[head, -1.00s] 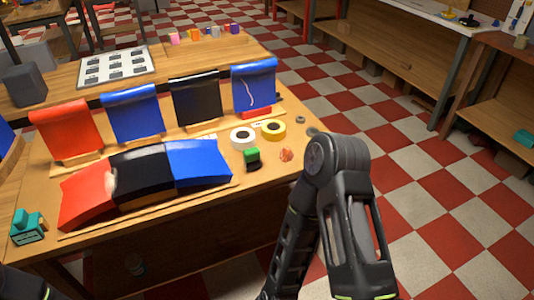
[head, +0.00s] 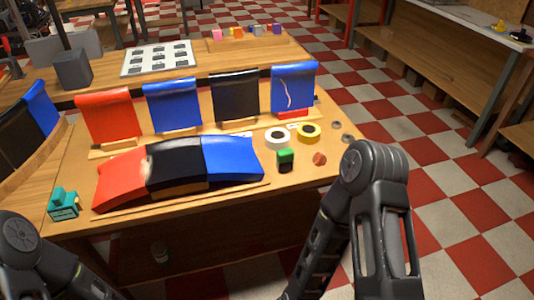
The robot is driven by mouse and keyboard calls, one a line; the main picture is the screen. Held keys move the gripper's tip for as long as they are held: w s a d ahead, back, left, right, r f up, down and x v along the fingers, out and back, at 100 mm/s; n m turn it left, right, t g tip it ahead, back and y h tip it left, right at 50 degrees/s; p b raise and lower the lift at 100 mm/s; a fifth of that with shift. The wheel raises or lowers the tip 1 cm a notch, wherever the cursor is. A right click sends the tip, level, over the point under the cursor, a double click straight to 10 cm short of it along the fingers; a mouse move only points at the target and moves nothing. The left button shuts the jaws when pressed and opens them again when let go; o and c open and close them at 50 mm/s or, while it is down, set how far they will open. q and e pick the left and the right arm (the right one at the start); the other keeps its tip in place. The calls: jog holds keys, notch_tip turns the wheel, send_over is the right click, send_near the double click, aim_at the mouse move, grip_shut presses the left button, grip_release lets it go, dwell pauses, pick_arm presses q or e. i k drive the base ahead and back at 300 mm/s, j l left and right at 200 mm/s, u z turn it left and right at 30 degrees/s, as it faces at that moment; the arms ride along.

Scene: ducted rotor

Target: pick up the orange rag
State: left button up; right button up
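The small crumpled orange rag (head: 319,159) lies on the wooden table near its right front corner. It sits right of a green and black block (head: 285,160) and below the yellow tape roll. My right arm stands in front of the table's right side, its elbow close to the rag in the picture. My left arm shows at the lower left corner. Both grippers are outside the view. Nothing covers the rag.
A white tape roll (head: 277,139) and a yellow tape roll (head: 309,133) lie behind the rag. Curved red, black and blue panels (head: 178,170) fill the table's middle. A teal device (head: 63,204) stands at the left front. Checkered floor (head: 440,205) is open at right.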

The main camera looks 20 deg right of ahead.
aim_at(319, 159)
jog(key=l+u, duration=0.1)
jog(key=u, duration=0.3)
jog(key=l+u, duration=0.1)
jog(key=u, duration=0.35)
jog(key=l+u, duration=0.1)
jog(key=u, duration=0.3)
jog(key=k+l+u, duration=0.4)
jog(key=l, duration=0.25)
jog(key=k+l+u, duration=0.4)
jog(key=l, duration=0.2)
jog(key=k+l+u, duration=0.35)
jog(key=l, duration=0.15)
jog(key=k+l, duration=0.75)
jog(key=k+u, duration=0.05)
jog(key=k, duration=0.05)
